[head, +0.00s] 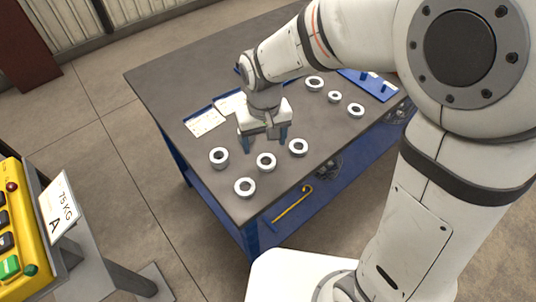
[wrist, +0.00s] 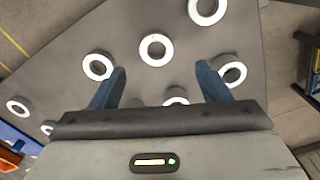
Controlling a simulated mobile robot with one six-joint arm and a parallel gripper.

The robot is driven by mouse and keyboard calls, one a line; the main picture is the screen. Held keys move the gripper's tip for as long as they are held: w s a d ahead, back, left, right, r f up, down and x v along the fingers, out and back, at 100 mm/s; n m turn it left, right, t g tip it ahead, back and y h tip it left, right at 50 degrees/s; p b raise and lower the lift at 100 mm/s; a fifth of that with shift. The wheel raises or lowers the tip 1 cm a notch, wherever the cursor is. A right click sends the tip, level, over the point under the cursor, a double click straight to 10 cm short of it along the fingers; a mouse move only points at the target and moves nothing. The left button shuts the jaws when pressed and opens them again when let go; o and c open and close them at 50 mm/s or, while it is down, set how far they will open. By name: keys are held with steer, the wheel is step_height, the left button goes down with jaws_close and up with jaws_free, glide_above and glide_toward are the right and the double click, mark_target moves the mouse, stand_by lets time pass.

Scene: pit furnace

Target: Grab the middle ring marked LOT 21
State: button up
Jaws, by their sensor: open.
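Several pale rings with dark holes lie flat on the grey table (head: 190,75). No LOT 21 marking is readable on any of them. One ring (head: 266,161) lies in the middle of the near group, just in front of my gripper in the head view. It seems to be the ring (wrist: 156,49) centred just beyond the fingertips in the wrist view. My gripper (head: 265,145) is open and empty, blue fingers pointing down above the table. In the wrist view my gripper (wrist: 160,67) partly hides another ring (wrist: 176,101) behind its body.
Around that ring lie a left ring (head: 219,157), a near ring (head: 245,187) and a right ring (head: 298,147). Further rings (head: 335,96) lie at the back right, beside a blue tray (head: 372,86). A white plate (head: 205,123) lies at the left edge. A yellow control box (head: 22,235) stands lower left.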

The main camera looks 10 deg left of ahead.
mark_target(267, 165)
steer(key=f, duration=0.8)
steer(key=shift+w+d, duration=0.15)
steer(key=shift+d, duration=0.1)
steer(key=c, duration=1.1)
steer(key=shift+r, duration=0.1)
steer(key=shift+c, duration=0.2)
